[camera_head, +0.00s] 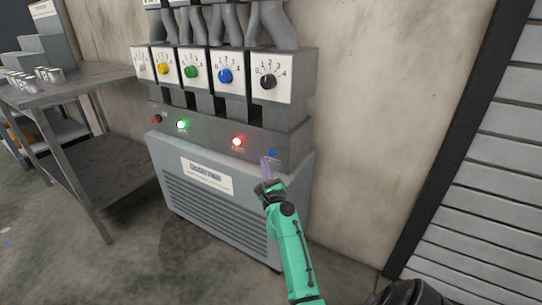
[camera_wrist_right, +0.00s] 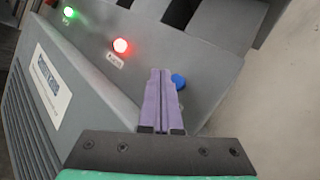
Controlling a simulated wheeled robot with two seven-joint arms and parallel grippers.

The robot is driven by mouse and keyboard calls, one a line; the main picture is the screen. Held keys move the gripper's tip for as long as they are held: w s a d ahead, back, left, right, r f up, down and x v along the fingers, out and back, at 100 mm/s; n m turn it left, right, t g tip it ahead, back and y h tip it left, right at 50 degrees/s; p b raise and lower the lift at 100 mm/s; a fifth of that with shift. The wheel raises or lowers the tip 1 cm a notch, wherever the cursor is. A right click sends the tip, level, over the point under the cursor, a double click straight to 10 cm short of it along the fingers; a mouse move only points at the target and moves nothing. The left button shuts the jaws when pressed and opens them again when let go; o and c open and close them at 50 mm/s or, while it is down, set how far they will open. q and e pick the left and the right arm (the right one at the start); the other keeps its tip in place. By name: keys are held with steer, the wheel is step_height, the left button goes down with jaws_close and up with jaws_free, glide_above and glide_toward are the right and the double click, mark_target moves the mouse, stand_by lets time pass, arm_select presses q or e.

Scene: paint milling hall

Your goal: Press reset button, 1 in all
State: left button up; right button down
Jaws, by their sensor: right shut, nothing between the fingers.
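The blue button (camera_head: 272,153) is at the right end of the grey machine's sloped panel; I take it as the reset button, but its label is too small to read. It also shows in the right wrist view (camera_wrist_right: 178,81), just right of my fingertips. My right gripper (camera_head: 265,162), with purple fingers, is shut and empty. Its tips are close to the blue button, to its left in the head view; I cannot tell whether they touch the panel. In the right wrist view the shut fingers (camera_wrist_right: 160,75) point up at the panel. My left gripper is not in view.
A lit red lamp (camera_head: 238,142), a lit green lamp (camera_head: 182,125) and a dark red knob (camera_head: 156,119) sit on the same panel. Dials, such as the black one (camera_head: 268,81), are above. A metal table (camera_head: 100,88) stands left. A shutter (camera_head: 490,190) is at the right.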

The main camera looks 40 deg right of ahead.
steer(key=shift+w+d, duration=0.25)
steer(key=shift+d, duration=0.55)
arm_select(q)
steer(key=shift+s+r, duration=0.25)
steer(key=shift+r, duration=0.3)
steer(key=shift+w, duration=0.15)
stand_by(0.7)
arm_select(e)
steer(key=shift+w+d, duration=0.1)
steer(key=shift+d, duration=0.3)
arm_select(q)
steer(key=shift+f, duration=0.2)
arm_select(e)
steer(key=shift+w+d, duration=0.1)
steer(key=shift+d, duration=0.25)
stand_by(0.5)
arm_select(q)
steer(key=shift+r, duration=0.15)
arm_select(e)
steer(key=shift+s+a, duration=0.25)
steer(key=shift+a, duration=0.55)
